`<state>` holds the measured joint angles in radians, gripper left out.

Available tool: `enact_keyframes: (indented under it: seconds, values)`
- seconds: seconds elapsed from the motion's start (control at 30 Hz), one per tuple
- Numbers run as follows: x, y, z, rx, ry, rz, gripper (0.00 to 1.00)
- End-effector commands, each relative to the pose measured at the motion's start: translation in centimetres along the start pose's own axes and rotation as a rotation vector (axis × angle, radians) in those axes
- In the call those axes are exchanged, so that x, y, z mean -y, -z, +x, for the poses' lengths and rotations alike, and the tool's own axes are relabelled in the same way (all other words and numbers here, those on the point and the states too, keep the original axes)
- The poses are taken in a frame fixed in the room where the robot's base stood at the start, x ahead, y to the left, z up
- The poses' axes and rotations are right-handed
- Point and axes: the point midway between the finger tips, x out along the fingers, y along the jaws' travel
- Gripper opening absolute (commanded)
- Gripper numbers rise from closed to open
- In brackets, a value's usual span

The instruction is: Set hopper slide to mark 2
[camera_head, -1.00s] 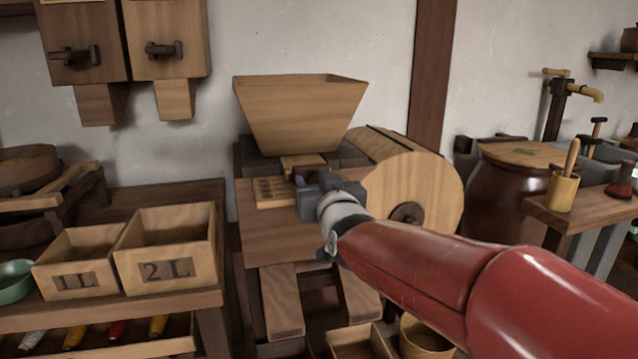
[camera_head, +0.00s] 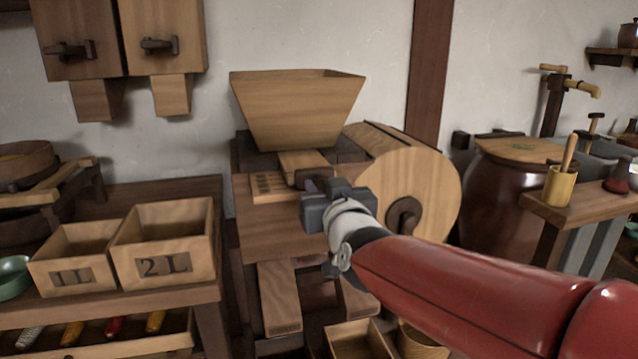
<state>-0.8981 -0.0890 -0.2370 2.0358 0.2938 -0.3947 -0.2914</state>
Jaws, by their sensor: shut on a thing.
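The wooden hopper (camera_head: 297,112) stands on top of the mill, wide at its mouth and narrow below. Under it, the hopper slide (camera_head: 301,161) shows as a light wooden board sticking out toward me, with a dark grip (camera_head: 313,176) at its front end. Beside it on the left lies a light scale board (camera_head: 270,187) with dark marks; they are too small to read. My gripper (camera_head: 322,187) is at the front end of the slide, shut on its dark grip. The fingers are mostly hidden behind my wrist.
The round wooden drum (camera_head: 415,185) of the mill stands close right of my gripper. Boxes marked 1L (camera_head: 75,272) and 2L (camera_head: 163,243) stand on a bench at left. A lidded brown jar (camera_head: 505,195) and a small table (camera_head: 590,205) with a cup are at right.

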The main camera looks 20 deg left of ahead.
Motion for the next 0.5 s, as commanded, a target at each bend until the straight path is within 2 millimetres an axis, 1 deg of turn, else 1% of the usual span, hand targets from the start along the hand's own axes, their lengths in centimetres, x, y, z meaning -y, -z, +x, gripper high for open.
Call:
enact_keyframes:
  seconds: [0.27,0.3,0.43,0.5]
  values:
    - [0.02,0.00,-0.06,-0.001,0.000,-0.003,0.00]
    - [0.02,0.00,-0.05,-0.001,0.000,-0.003,0.34]
    - [0.02,0.01,-0.05,-0.001,0.000,-0.003,0.50]
    - [0.01,0.01,-0.05,-0.001,0.000,-0.002,0.50]
